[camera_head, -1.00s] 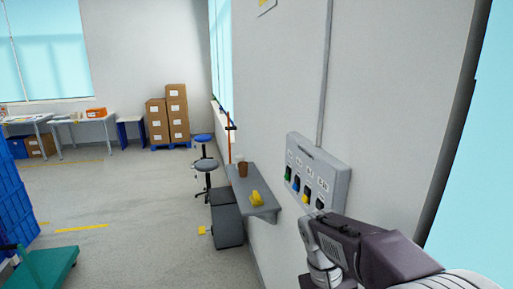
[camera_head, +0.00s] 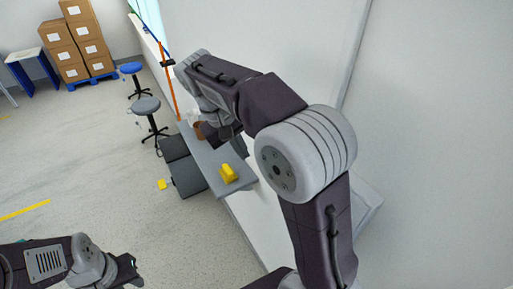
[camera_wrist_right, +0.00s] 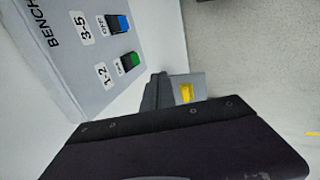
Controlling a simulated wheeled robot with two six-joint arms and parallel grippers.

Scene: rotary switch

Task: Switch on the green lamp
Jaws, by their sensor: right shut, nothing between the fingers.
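No green lamp is recognisable in the frames. The grey switch panel (camera_wrist_right: 70,75) on the wall fills the upper left of the right wrist view. On it are a green switch (camera_wrist_right: 128,62), labelled 1-2, and a blue switch (camera_wrist_right: 118,24), labelled 3-5. In the head view my right arm hides most of the panel, and only its edge (camera_head: 368,208) shows. My right gripper (camera_head: 222,130) is shut and empty, partly hidden by its own arm; its dark body (camera_wrist_right: 180,145) shows below the green switch, apart from it. My left gripper (camera_head: 128,271) is at the bottom left, its fingers unclear.
A grey wall shelf (camera_head: 232,186) holds a yellow object (camera_head: 229,173) and a brown cup (camera_head: 198,131). Grey boxes (camera_head: 184,166) stand below it. Two stools (camera_head: 146,106) and stacked cartons (camera_head: 75,45) stand farther back. The floor at left is mostly clear.

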